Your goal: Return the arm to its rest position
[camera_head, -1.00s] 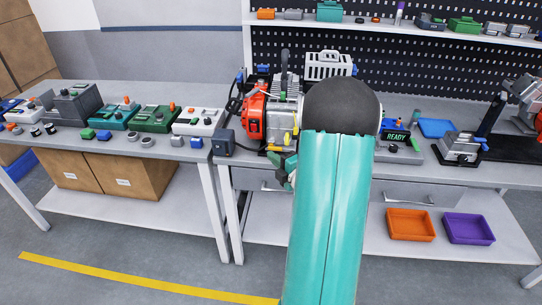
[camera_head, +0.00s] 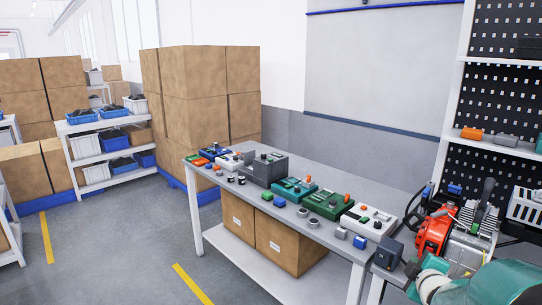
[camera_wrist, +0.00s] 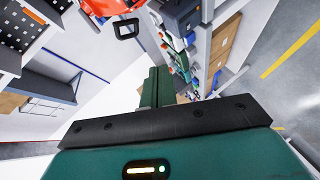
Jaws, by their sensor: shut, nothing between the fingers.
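My arm shows in the lower right corner of the head view as a teal link and a pale round joint, cut off by the picture edge. My gripper (camera_wrist: 156,88) shows in the wrist view as green fingers beyond a dark bar. The fingers are together, with nothing held between them. A small green part beside the orange-and-grey machine (camera_head: 434,232) in the head view may belong to my gripper. Most of the arm is out of view.
A grey table (camera_head: 345,245) holds a row of control boxes, with cardboard boxes (camera_head: 287,240) on its lower shelf. Stacked cartons (camera_head: 195,95) and a shelf of bins (camera_head: 85,149) stand behind. A pegboard rack (camera_head: 500,100) is at right. Grey floor lies open at left.

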